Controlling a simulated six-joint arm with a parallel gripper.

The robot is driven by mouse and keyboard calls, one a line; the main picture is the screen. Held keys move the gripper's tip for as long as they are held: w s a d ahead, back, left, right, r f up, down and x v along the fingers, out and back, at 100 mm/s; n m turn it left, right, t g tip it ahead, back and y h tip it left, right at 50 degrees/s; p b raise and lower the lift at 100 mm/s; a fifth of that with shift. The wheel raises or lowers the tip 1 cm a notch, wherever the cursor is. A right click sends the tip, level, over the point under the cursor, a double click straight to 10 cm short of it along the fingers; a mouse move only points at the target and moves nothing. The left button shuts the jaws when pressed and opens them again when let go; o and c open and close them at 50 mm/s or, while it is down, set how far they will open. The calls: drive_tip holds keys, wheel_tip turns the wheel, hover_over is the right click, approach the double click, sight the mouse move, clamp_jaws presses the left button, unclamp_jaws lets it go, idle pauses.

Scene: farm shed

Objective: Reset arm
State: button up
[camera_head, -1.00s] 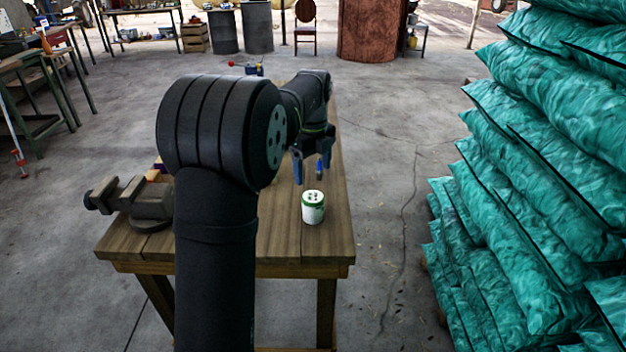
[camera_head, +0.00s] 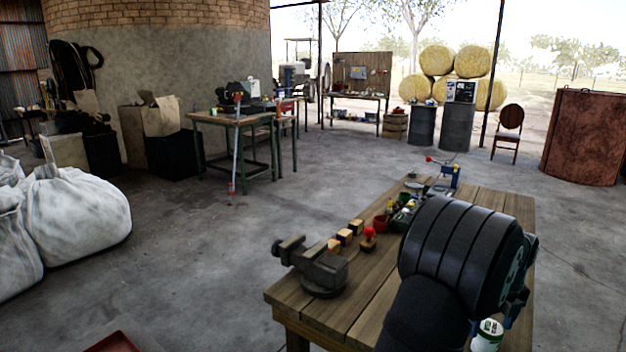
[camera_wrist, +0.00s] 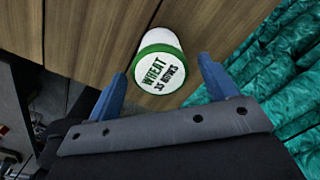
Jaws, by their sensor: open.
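Nothing shows clasped, and the gap between fingers and can is hard to judge. In the head view my own arm hides most of the gripper.
A vise (camera_head: 318,270) sits at the bench's left edge. Wooden blocks (camera_head: 345,237), a red-knobbed piece (camera_head: 369,238), a red cup (camera_head: 381,223) and a blue tool (camera_head: 450,177) stand farther back. Teal sacks (camera_wrist: 275,65) lie beside the bench. White bulk bags (camera_head: 75,220) stand left.

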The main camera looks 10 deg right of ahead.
wheel_tip(320, 180, down, 4)
drive_tip(key=shift+r, duration=2.2)
